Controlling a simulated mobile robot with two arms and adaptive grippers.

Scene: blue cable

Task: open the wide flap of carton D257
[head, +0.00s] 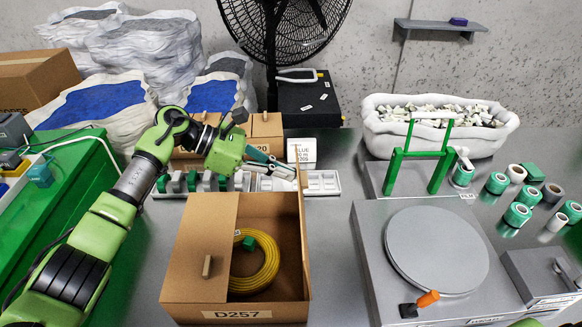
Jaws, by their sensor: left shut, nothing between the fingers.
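Carton D257 (236,313) is a brown box on the grey table, with its label on the front. A flap with a small tan tab (207,266) lies flat over its left part. The right part is uncovered and shows a coiled yellow cable (266,272) with a green piece on it. A thin brown strip (299,180) stands up at the carton's back right corner; it looks like a flap seen edge-on. My left gripper (288,172) is shut and empty, above the carton's back edge, close to the strip. I cannot tell whether they touch. My right gripper is out of view.
Behind the carton are a smaller brown box (267,132), a white label card (302,150) and a row of small grey and green parts. A turntable unit (437,250) stands close on the right. A green bench (75,190) is left.

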